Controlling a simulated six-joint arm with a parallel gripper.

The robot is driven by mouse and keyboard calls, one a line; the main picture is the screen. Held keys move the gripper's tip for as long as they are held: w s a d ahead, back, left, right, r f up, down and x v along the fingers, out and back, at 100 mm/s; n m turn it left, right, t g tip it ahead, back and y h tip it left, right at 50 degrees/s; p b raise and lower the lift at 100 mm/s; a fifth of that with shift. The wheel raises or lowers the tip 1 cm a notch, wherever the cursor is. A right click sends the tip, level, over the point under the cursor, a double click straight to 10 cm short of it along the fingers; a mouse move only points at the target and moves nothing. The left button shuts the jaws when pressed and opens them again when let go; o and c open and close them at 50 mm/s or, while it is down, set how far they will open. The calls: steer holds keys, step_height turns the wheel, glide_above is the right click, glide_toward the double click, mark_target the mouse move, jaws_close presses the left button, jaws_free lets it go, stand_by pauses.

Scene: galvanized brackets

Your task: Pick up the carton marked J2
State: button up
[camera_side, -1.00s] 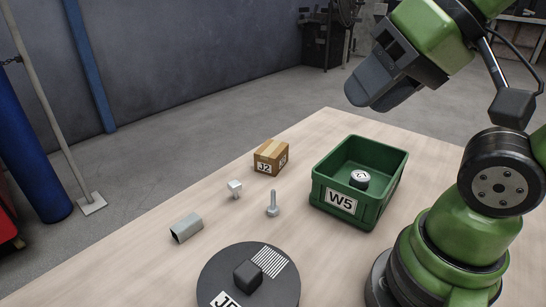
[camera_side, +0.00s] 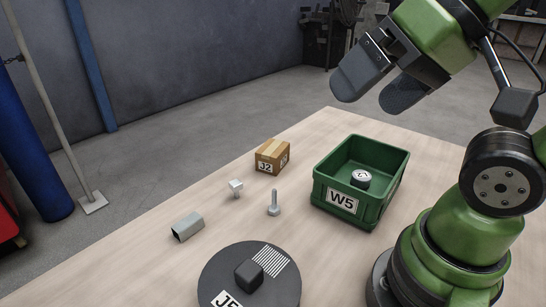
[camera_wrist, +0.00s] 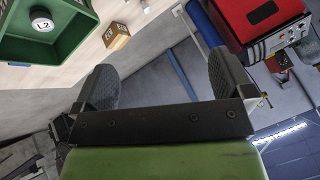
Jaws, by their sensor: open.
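The carton marked J2 (camera_side: 272,157) is a small brown box with tan tape and white labels. It stands upright on the table, left of the green bin. It also shows in the wrist view (camera_wrist: 116,36), near the table edge. My gripper (camera_side: 384,96) is open and empty, high above the far side of the table and up to the right of the carton. Its two dark fingers show in the wrist view (camera_wrist: 168,88), spread apart, with nothing between them.
The green bin marked W5 (camera_side: 344,203) holds a round white-topped piece (camera_side: 361,179). A small light cube (camera_side: 236,186), a bolt (camera_side: 274,205), a grey tube (camera_side: 187,226) and a dark round disc (camera_side: 222,270) with a knob stand nearer. Bare table surrounds the carton.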

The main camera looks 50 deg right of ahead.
steer(key=w+d+r+m+g+h, duration=0.1)
steer(key=w+d+m+g+h, duration=0.15)
steer(key=w, duration=0.75)
steer(key=m+g+h, duration=0.2)
steer(key=m+h, duration=0.1)
steer(key=m, duration=0.3)
glide_above(271, 149)
steer(key=s+a, duration=0.4)
steer(key=a, duration=0.3)
step_height(271, 149, down, 11)
steer(key=w+d+f+m, duration=0.1)
steer(key=f, duration=0.3)
steer(key=w+d+f+g, duration=0.1)
steer(key=d+f, duration=0.1)
steer(key=f, duration=0.3)
steer(key=w+d+f+m+h, duration=0.1)
steer(key=d+f, duration=0.1)
steer(key=f, duration=0.3)
steer(key=shift+w+d+f+m+g, duration=0.2)
steer(key=shift+w+d+m+g, duration=0.05)
steer(key=shift+w+m+g, duration=0.15)
steer(key=shift+x, duration=3.15)
steer(key=c, duration=1.1)
steer(key=shift+r, duration=0.1)
